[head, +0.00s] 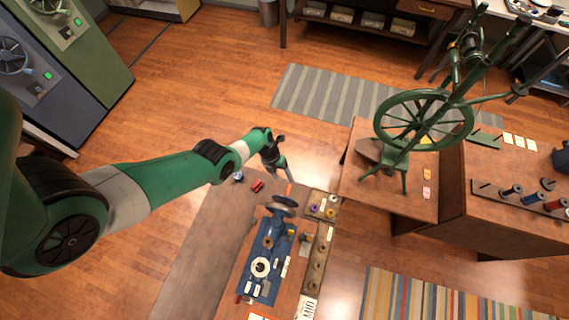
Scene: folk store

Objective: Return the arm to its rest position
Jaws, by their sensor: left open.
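My left arm (160,185), green and light grey, reaches in from the left edge. My left gripper (283,172) is open, above the far end of the wooden workbench (212,240). No object shows clearly between its fingers. A blue machine (262,262) with a dark round wheel (283,206) stands on the bench, nearer the camera than the gripper. A small red object (257,186) lies on the bench to the left of the gripper. My right gripper is not in view.
A green spinning wheel (423,120) stands on a wooden table (420,205) at right. A tray of small round parts (321,206) sits beside the blue machine. Grey and green cabinets (50,85) stand at upper left. Open floor (200,75) lies behind the arm.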

